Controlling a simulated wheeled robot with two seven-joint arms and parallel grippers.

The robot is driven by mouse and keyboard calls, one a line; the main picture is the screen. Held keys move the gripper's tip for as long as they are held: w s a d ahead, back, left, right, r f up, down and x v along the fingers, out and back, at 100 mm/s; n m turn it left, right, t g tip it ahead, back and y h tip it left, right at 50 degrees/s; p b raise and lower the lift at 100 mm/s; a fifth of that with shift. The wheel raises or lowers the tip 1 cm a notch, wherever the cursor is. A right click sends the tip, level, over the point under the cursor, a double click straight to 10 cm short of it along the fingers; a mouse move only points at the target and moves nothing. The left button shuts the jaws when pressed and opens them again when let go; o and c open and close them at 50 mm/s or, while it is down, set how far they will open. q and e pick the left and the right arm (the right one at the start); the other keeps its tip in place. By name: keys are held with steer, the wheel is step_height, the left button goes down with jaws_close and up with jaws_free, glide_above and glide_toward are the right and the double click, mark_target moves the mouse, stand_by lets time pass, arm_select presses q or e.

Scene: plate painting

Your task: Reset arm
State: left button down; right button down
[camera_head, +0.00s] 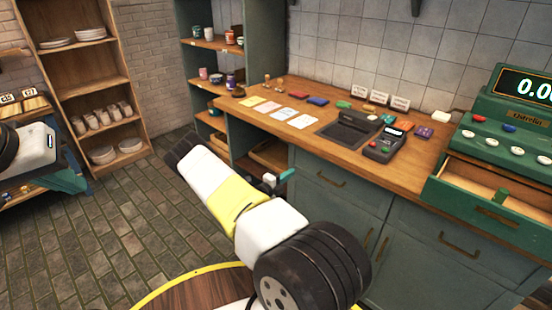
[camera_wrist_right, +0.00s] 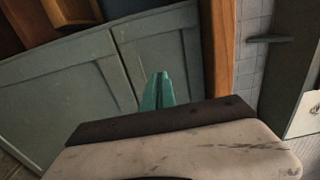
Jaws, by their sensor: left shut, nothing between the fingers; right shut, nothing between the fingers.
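My left gripper (camera_head: 70,181) shows its teal fingers at the left edge of the head view, near a low shelf unit. It is shut and empty. My right gripper (camera_head: 287,175) is in front of the counter, partly hidden behind my own white and yellow arm. In the right wrist view its teal fingers (camera_wrist_right: 160,90) are together with nothing between them. Grey-green cabinet doors (camera_wrist_right: 100,75) lie beyond them in that view.
The wooden counter (camera_head: 255,85) holds a card terminal (camera_head: 384,147), coloured cards and small signs. A green cash register (camera_head: 515,115) with an open drawer (camera_head: 480,195) stands at the right. Shelves with plates and cups stand behind. Tiled floor (camera_head: 130,225) is clear at left.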

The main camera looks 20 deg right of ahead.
steer(key=v, duration=0.7)
steer(key=s+a+r+m+g+y, duration=0.2)
steer(key=s+r+m+g+y, duration=0.3)
steer(key=r+m, duration=0.5)
steer(key=s+a+r+m+g+y, duration=0.15)
steer(key=s+r+m+g, duration=0.25)
steer(key=s+r+m, duration=0.5)
steer(key=s+a+r+m+t+y, duration=0.4)
steer(key=s+a+r+m+y, duration=0.2)
steer(key=a+r+m, duration=0.3)
steer(key=s+a+r+m+t+y, duration=0.4)
steer(key=s+a+r+m+y, duration=0.2)
steer(key=s+a+r+m, duration=0.3)
step_height(320, 180, up, 4)
steer(key=m, duration=0.2)
steer(key=shift+s+m, duration=0.15)
steer(key=shift+m, duration=0.25)
